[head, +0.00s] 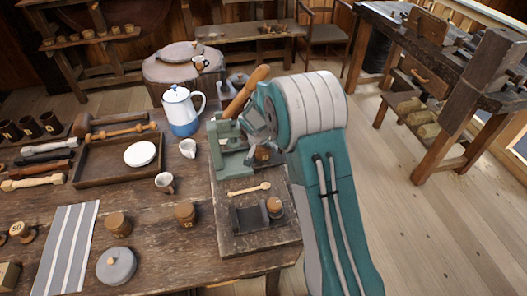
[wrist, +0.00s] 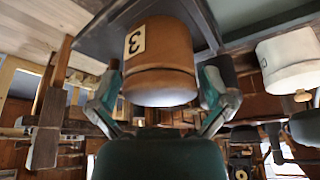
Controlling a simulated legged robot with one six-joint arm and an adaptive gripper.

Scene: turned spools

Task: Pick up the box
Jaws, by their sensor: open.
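A round brown wooden box (wrist: 160,60) with a dark 3 on a pale label fills the middle of the wrist view, which looks upside down. It rests against a dark flat surface at the top of that view. My gripper (wrist: 162,84) is open, with one finger on each side of the box; I cannot tell whether they touch it. In the head view my gripper (head: 257,132) is over the dark board, beside the green press. A brown part that seems to be the box (head: 262,153) shows just below it, mostly hidden by my arm.
The green press (head: 230,150) with a wooden lever (head: 246,91) stands close left of my gripper. A small wooden spoon (head: 250,188) and a round wooden piece (head: 275,206) lie nearer.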

